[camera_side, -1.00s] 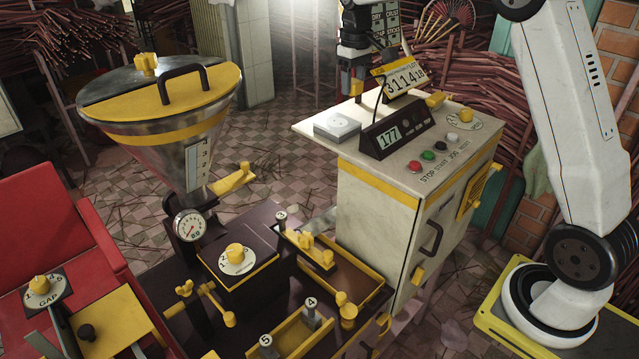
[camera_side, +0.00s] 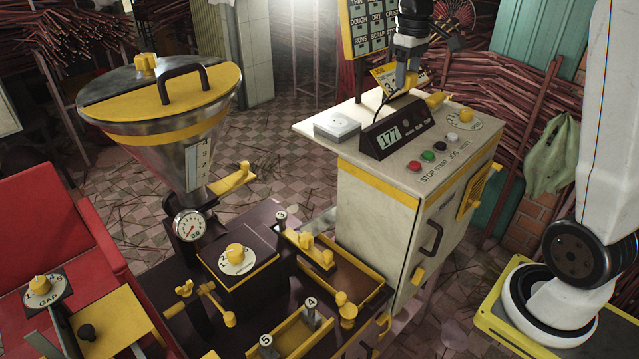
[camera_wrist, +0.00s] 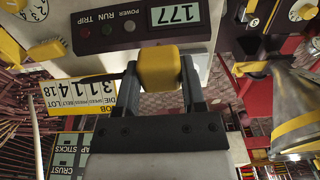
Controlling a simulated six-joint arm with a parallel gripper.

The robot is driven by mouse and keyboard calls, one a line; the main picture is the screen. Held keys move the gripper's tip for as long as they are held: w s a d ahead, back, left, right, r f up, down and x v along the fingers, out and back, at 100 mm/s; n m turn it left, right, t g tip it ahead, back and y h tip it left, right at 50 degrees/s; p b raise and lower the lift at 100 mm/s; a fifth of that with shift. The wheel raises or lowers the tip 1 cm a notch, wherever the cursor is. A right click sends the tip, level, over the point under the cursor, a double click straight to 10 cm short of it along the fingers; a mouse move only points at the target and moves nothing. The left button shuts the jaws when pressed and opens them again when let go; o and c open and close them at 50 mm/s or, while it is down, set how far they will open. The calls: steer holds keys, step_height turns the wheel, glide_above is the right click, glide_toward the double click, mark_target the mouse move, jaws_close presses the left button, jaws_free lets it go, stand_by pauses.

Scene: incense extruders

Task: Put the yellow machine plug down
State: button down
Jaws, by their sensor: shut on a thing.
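The yellow machine plug (camera_wrist: 159,68) is a rounded yellow block between the two grey fingers of my gripper (camera_wrist: 158,82) in the wrist view. My gripper is shut on it. In the side view my gripper (camera_side: 405,78) points down behind the black 177 readout (camera_side: 388,137) on the cream cabinet top. The plug is hard to make out there against other yellow parts. A white socket-like block (camera_side: 337,126) lies on the cabinet top, left of the readout and apart from my gripper.
The readout also shows in the wrist view (camera_wrist: 173,15). A job number card (camera_wrist: 85,92) stands close by my gripper. Coloured buttons (camera_side: 428,156) and a yellow dial (camera_side: 466,116) sit on the cabinet top. The steel hopper (camera_side: 160,110) stands to the left.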

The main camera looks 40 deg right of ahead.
steer(key=w+d+f, duration=0.3)
steer(key=w+f, duration=0.1)
steer(key=w, duration=0.5)
glide_above(363, 120)
steer(key=s, duration=0.1)
steer(key=f, duration=0.4)
steer(key=shift+a+f, duration=0.25)
steer(key=shift+w+d+f, duration=0.15)
steer(key=shift+w+f, duration=0.15)
steer(key=shift+f, duration=0.1)
steer(key=shift+w+f, duration=0.15)
steer(key=shift+f, duration=0.1)
steer(key=shift+w+f, duration=0.1)
steer(key=shift+f, duration=1.5)
steer(key=shift+f, duration=0.6)
